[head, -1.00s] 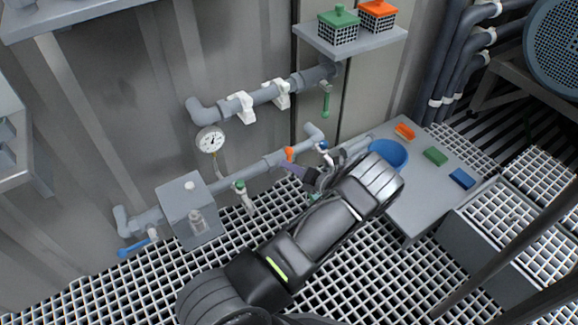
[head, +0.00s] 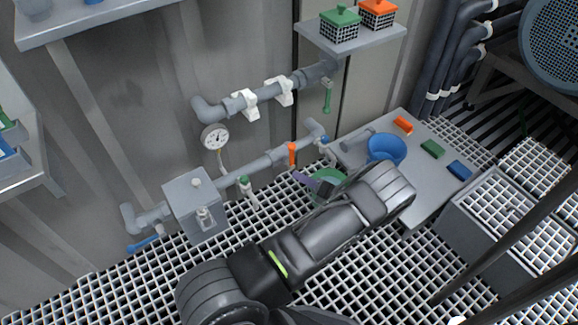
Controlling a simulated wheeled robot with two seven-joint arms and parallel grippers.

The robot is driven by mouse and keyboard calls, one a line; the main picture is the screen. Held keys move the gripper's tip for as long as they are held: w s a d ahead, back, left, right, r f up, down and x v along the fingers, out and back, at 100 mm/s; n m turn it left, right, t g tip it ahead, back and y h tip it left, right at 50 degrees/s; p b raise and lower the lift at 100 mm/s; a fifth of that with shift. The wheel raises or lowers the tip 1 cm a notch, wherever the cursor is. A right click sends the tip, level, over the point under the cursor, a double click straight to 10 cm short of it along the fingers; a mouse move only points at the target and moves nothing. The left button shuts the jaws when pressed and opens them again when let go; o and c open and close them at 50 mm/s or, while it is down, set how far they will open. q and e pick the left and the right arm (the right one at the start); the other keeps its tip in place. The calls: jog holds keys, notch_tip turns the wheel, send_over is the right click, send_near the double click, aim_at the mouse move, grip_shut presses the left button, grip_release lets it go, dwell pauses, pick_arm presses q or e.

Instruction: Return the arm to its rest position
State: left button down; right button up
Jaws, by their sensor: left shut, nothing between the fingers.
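My left arm reaches up from the bottom middle of the head view and bends back at its far joint. My left gripper (head: 314,187) is partly hidden by the arm. My right gripper is not in view.
A pressure gauge (head: 215,137), a grey box (head: 194,207) and a green-handled valve (head: 246,187) are at the wall. A blue bucket (head: 385,147) and orange, green (head: 432,149) and blue (head: 459,170) blocks are on the grey bench (head: 408,196). Grated blocks (head: 505,212) stand right.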

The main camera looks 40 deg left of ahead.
pick_arm(q)
jog(key=shift+d, duration=1.2)
